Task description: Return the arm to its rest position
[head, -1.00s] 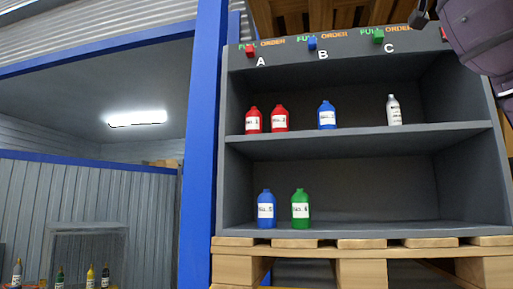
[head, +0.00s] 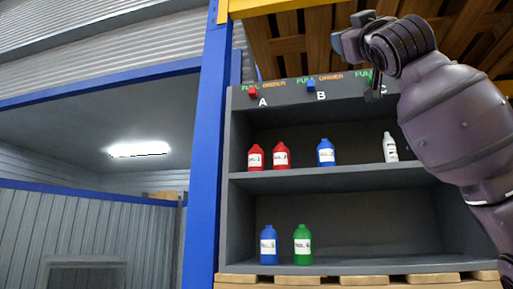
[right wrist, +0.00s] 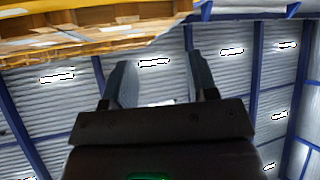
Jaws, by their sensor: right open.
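My right arm rises along the right side of the head view. My right gripper (head: 358,62) is up near the top of the shelf unit, in front of the pallet wood above it. In the right wrist view the right gripper (right wrist: 160,85) has its two fingers apart with nothing between them. Behind them are the corrugated roof and its lamps. The arm hides part of the shelf's right side and most of the area around the letter C. My left gripper is not in view.
The grey shelf unit (head: 345,176) holds two red bottles (head: 255,157) (head: 281,155), a blue bottle (head: 326,153) and a white bottle (head: 390,148) above. A blue bottle (head: 268,246) and a green bottle (head: 303,246) stand below. A blue post (head: 207,150) rises at left.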

